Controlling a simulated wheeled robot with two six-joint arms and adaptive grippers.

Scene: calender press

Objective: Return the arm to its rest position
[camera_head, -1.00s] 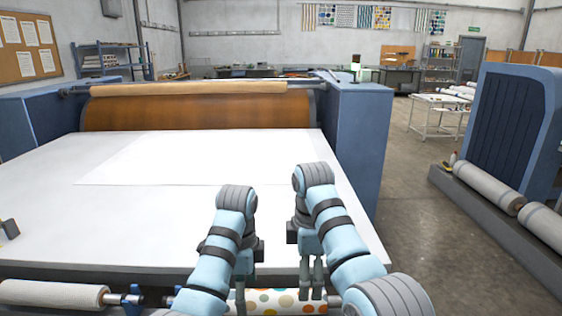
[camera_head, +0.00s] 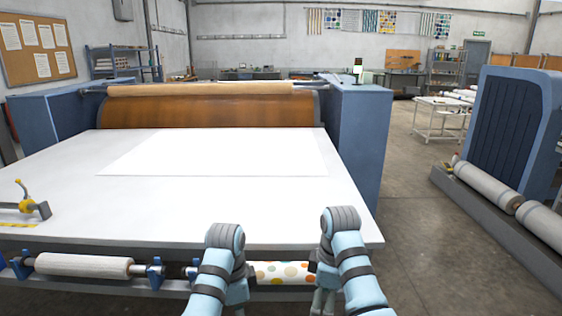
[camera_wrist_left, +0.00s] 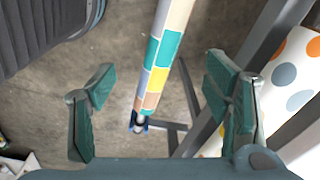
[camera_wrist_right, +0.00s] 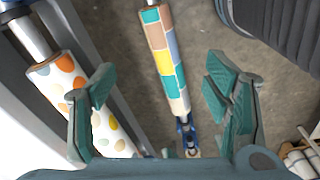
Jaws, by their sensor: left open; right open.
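My left gripper (camera_wrist_left: 160,88) is open, with nothing between its fingers in the left wrist view. My right gripper (camera_wrist_right: 160,85) is also open and empty in the right wrist view. In the head view both my arms reach in from the bottom, in front of the table's front edge; the left gripper is mostly hidden behind its arm, and the right gripper's fingers (camera_head: 322,300) show only partly. A roll with coloured blocks (camera_wrist_left: 160,55) lies lower down beyond the fingers, and it also shows in the right wrist view (camera_wrist_right: 163,60).
A white table (camera_head: 130,205) with a white sheet (camera_head: 215,152) fills the left and middle. A dotted roll (camera_head: 282,273) and a pale roll (camera_head: 85,264) sit under its front edge. A yellow-handled tool (camera_head: 32,203) stands at the left. Open floor (camera_head: 430,230) lies to the right.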

